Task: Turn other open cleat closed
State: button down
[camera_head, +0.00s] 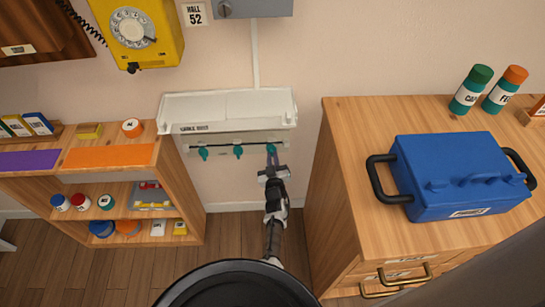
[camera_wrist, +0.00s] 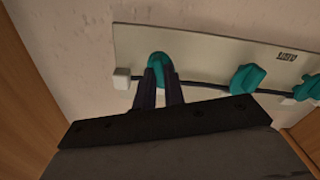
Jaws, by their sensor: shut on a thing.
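Three teal cleats sit in a row on a pale wall panel (camera_head: 219,170) with a dark line running along them. The left cleat (camera_head: 203,153) and middle cleat (camera_head: 238,151) stand free. My gripper (camera_head: 271,160) is at the right cleat (camera_head: 271,148), with its fingers shut on it. In the wrist view the row runs the other way: the gripped cleat (camera_wrist: 159,59) is at left, partly hidden by my gripper (camera_wrist: 160,76). The middle cleat (camera_wrist: 247,78) and the third cleat (camera_wrist: 307,87) lie to its right. I cannot tell the gripped cleat's exact angle.
A white shelf (camera_head: 225,108) juts out above the cleats. A wooden shelf unit (camera_head: 185,195) stands at left and a wooden cabinet (camera_head: 335,190) at right, with a blue case (camera_head: 460,175) on it. A yellow dial phone (camera_head: 165,45) hangs above. Floor between is clear.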

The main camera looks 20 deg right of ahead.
jog(key=shift+d+r+m+p, duration=0.1)
jog(key=shift+m+p, duration=0.1)
jog(key=shift+m, duration=0.45)
jog(key=shift+r+m+p, duration=0.1)
jog(key=shift+m+p, duration=0.05)
jog(key=shift+m, duration=0.5)
jog(key=shift+w, duration=0.1)
jog(key=c, duration=1.5)
grip_release()
jog(key=shift+f, duration=0.1)
jog(key=v, duration=1.4)
